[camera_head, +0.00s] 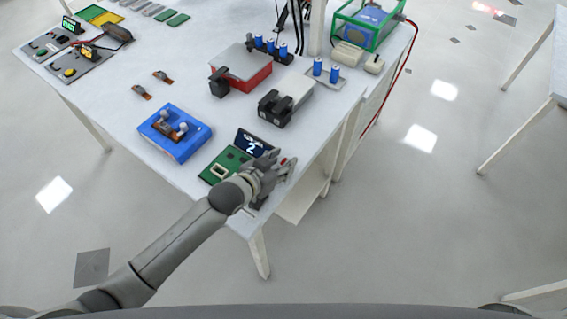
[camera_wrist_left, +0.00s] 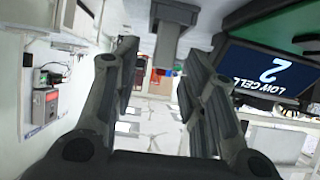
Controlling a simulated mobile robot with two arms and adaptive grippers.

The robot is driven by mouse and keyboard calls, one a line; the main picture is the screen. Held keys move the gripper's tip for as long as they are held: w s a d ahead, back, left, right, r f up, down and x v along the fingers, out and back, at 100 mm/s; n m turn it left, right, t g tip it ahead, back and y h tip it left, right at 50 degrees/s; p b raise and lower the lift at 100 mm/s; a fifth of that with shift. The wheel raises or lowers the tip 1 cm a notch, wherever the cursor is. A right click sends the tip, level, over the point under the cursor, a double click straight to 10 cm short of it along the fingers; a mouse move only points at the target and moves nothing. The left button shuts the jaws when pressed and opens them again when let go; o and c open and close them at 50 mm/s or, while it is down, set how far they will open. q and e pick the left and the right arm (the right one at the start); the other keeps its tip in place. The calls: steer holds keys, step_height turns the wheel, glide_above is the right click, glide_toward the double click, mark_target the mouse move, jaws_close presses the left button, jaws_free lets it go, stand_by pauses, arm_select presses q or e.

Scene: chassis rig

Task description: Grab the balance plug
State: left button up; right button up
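My left gripper (camera_head: 278,168) is at the near right corner of the white table, beside a green board with a small screen (camera_head: 250,144) reading 2. The screen (camera_wrist_left: 268,76) also shows there, upside down, reading "LOW CELL 2". My right gripper is not in view.
A blue box (camera_head: 172,142) stands left of the board. A black-and-white device (camera_head: 284,103) and a red box (camera_head: 243,70) stand behind it. Blue cylinders (camera_head: 318,67) and a green-framed case (camera_head: 365,25) are at the back right.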

arm_select(q)
steer(key=shift+x, duration=0.85)
jaws_close()
steer(key=shift+r, duration=0.1)
